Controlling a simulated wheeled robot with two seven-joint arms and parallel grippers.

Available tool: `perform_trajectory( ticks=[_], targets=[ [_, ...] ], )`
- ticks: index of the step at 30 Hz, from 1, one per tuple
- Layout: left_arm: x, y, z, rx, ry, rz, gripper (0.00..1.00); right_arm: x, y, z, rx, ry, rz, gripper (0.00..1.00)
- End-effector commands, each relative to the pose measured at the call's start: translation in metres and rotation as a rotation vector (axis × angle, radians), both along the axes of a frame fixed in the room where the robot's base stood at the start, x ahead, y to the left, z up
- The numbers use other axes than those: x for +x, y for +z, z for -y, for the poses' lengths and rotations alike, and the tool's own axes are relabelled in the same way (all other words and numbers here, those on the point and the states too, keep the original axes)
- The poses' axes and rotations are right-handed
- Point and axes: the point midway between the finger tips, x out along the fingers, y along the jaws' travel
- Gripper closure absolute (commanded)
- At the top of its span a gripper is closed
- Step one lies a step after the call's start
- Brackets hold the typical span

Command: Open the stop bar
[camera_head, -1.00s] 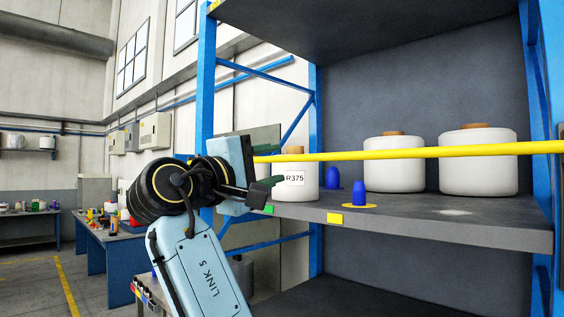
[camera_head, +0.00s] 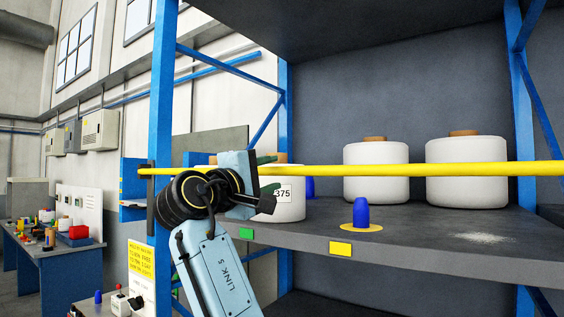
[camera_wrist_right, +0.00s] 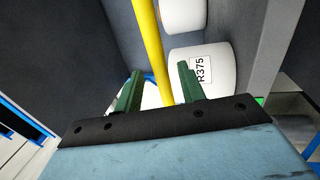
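The yellow stop bar (camera_head: 400,170) runs level across the front of the shelf, in front of the white bobbins. Its left end shows near the blue upright at a dark bracket (camera_head: 151,190). My right gripper (camera_head: 268,176) is at the bar's left part, in front of the labelled bobbin. In the right wrist view, the bar (camera_wrist_right: 148,40) passes between the two green fingers of my right gripper (camera_wrist_right: 158,86), with gaps on both sides. The fingers are open; contact with the bar is not visible. My left gripper is out of view.
White bobbins (camera_head: 376,178) and (camera_head: 466,178) stand on the grey shelf (camera_head: 420,236); the R375 bobbin (camera_head: 290,205) is close behind my gripper. A blue upright (camera_head: 163,120) is at the left, with a workbench (camera_head: 55,262) beyond.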

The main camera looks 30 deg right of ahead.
Motion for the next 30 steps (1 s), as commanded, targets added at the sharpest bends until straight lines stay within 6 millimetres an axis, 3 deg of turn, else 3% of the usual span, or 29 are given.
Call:
perform_trajectory(
  ticks=[3,9,20,30],
  targets=[
    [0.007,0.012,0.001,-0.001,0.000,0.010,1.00,0.009,0.007,0.021,0.000,-0.003,-0.002,0.60],
    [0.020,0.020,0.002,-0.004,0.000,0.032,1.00,0.017,0.009,0.041,0.000,0.000,-0.001,0.60],
    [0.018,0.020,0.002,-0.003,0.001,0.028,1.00,0.020,0.009,0.046,0.000,0.002,0.000,0.60],
    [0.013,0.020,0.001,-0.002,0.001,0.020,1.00,0.020,0.009,0.046,0.000,0.001,0.000,1.00]
  ],
)
